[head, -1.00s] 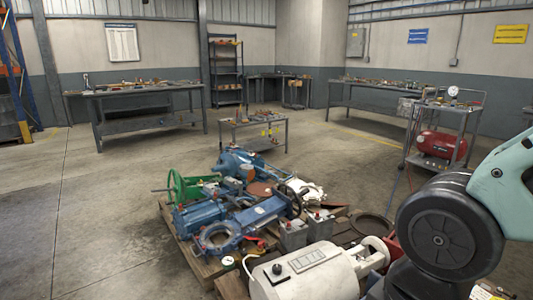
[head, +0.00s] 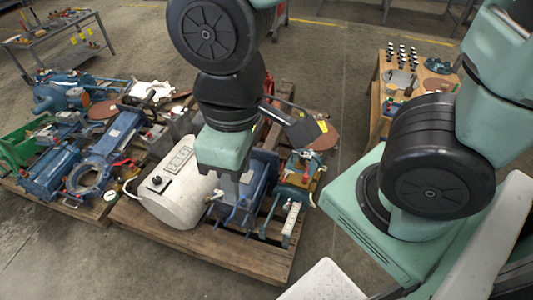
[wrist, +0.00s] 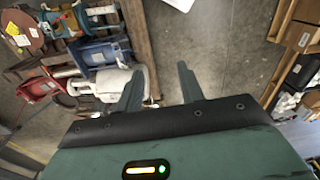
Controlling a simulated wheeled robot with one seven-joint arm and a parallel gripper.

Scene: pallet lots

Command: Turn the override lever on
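I cannot pick out the override lever with certainty. A white cylindrical unit (head: 177,194) with a panel and a black knob (head: 157,181) lies on the front pallet. Beside it on the right are a blue valve body (head: 256,182) and a small green assembly (head: 300,174) with red and brass parts. My gripper (wrist: 160,68) is open and empty, its two fingers apart in the wrist view. In the head view my gripper points down in front of the white unit and blue body and hides part of them.
A wooden table (head: 378,103) with small parts stands at right. A grey workbench (head: 62,40) is at back left. Bare floor lies between.

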